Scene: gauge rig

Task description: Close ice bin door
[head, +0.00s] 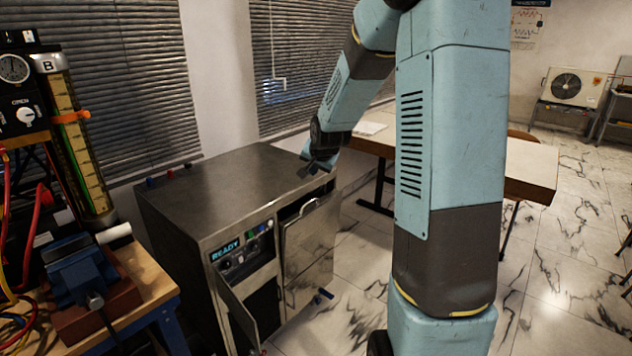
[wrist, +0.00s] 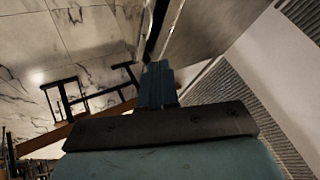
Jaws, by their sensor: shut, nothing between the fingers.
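The metal ice machine (head: 215,190) stands left of centre in the head view, with a lit READY panel on its front. Its right-hand front door (head: 308,252), which I take for the ice bin door, stands ajar, with a dark gap along its top and a curved handle near its upper edge. My gripper (head: 316,167) is above the cabinet's top right corner, close to the top edge; I cannot tell if it touches. In the wrist view my gripper (wrist: 158,68) has its fingers together and empty, beside a metal panel (wrist: 215,28) and a dark gap.
A smaller lower-left door (head: 238,320) on the machine hangs open. A workbench with a blue vise (head: 80,270) stands at the left. A wooden table (head: 530,170) is behind my arm.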

